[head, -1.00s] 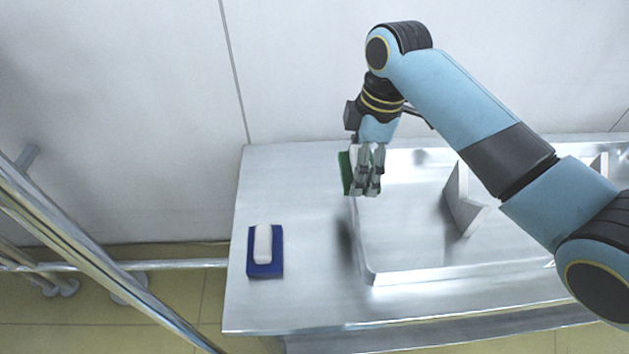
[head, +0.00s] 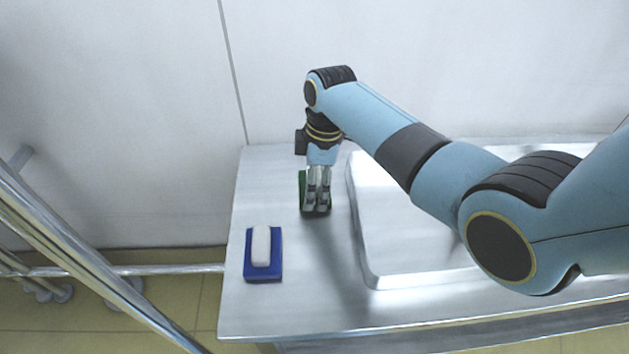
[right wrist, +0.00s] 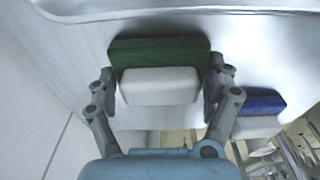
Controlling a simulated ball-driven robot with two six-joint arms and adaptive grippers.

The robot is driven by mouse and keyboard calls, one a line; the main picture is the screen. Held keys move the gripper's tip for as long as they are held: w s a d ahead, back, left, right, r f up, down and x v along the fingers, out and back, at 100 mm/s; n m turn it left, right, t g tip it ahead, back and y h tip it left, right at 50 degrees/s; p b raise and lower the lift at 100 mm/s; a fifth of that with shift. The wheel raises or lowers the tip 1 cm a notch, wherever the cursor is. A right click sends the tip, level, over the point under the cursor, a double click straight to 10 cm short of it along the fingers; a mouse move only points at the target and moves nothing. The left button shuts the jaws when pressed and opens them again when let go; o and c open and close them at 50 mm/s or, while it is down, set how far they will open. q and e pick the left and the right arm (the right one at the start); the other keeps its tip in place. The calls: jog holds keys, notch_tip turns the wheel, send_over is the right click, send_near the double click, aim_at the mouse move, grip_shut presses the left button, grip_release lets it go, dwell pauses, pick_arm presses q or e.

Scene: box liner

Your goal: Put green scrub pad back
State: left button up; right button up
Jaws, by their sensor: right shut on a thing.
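The green scrub pad (right wrist: 160,52) has a white block-shaped handle (right wrist: 158,87). My right gripper (right wrist: 160,85) is shut on it, with one finger on each side, in the right wrist view. In the head view the right gripper (head: 317,205) points down over the left part of the metal counter, and the green pad (head: 302,185) shows behind its fingers. I cannot tell whether the pad touches the counter. My left gripper is not in view.
A blue pad with a white handle (head: 262,247) lies on the metal counter (head: 305,300), nearer the front left. The sink basin (head: 375,235) is to the right, partly behind my right arm. A metal rail (head: 85,260) runs at the left. A wall stands behind.

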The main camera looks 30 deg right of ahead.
jog(key=o, duration=0.9)
jog(key=shift+o, duration=0.2)
notch_tip(320, 180, up, 12)
jog(key=d+p, duration=0.1)
jog(key=p, duration=0.1)
jog(key=shift+s+d, duration=0.15)
jog(key=shift+s, duration=0.15)
